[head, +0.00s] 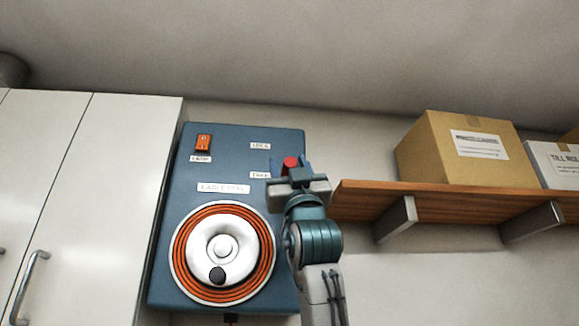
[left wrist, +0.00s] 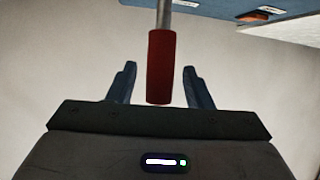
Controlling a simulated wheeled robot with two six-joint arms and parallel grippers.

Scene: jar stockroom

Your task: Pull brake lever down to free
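The brake lever has a red grip (head: 290,162), partly hidden behind my left gripper (head: 291,172) at the right side of the blue cable reel panel (head: 230,144). In the left wrist view the red grip (left wrist: 160,68) on its grey rod lies between the two dark blue fingers of my left gripper (left wrist: 160,84). A gap shows on each side of the grip, so the fingers are open around it and not pressed on it. Two small labels, an upper one (head: 261,146) and a lower one (head: 260,175), sit left of the lever. My right gripper is not in view.
The panel carries an orange lamp switch (head: 203,142) and a round reel (head: 246,285) with orange cable and a white hub. White cabinets (head: 105,180) stand at the left. A wooden shelf (head: 370,203) with a cardboard box (head: 440,150) and a white box (head: 550,165) is at the right.

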